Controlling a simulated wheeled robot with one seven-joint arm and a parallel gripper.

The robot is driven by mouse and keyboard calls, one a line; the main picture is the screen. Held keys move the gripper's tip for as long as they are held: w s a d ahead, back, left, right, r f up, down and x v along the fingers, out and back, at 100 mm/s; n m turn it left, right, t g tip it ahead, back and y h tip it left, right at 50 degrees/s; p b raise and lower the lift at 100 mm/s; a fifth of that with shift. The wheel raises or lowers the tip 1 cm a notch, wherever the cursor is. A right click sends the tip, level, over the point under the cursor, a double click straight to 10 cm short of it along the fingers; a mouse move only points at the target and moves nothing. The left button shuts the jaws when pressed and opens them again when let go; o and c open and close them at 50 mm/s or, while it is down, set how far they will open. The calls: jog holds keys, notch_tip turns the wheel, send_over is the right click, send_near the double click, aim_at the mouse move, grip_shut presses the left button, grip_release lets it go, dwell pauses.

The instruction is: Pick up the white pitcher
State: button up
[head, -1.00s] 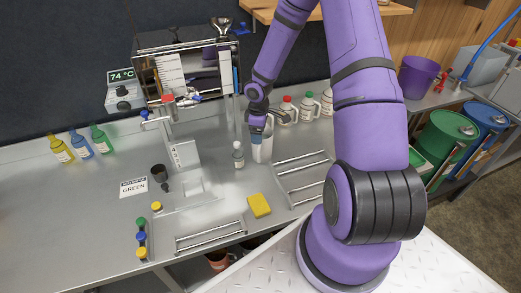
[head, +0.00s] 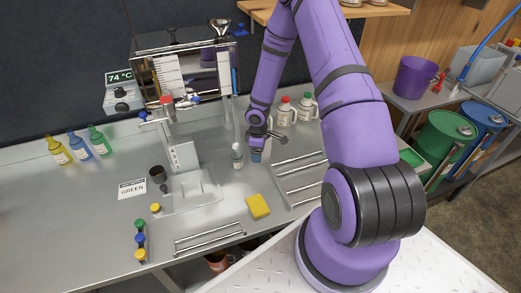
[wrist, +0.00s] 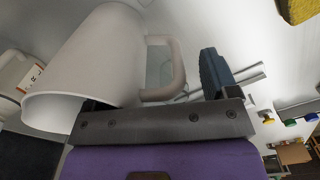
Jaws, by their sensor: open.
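The white pitcher (wrist: 95,60) fills the left of the wrist view, its wide rim towards the camera and its handle (wrist: 172,68) on the right. My gripper (wrist: 155,88) is open. Its right finger stands clear to the right of the handle; its left finger is mostly hidden by the pitcher's body. The handle shows between the two fingers. I cannot tell whether either finger touches the pitcher. In the head view my gripper (head: 258,154) is low over the metal counter, and the pitcher is largely hidden by it.
A metal rack (head: 300,165) is to the right and a yellow sponge (head: 258,206) is in front. The evaporator (head: 185,75) stands at the back left.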

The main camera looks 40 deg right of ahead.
jog(key=shift+c, duration=0.2)
jog(key=c, duration=1.4)
jog(key=shift+r, duration=0.3)
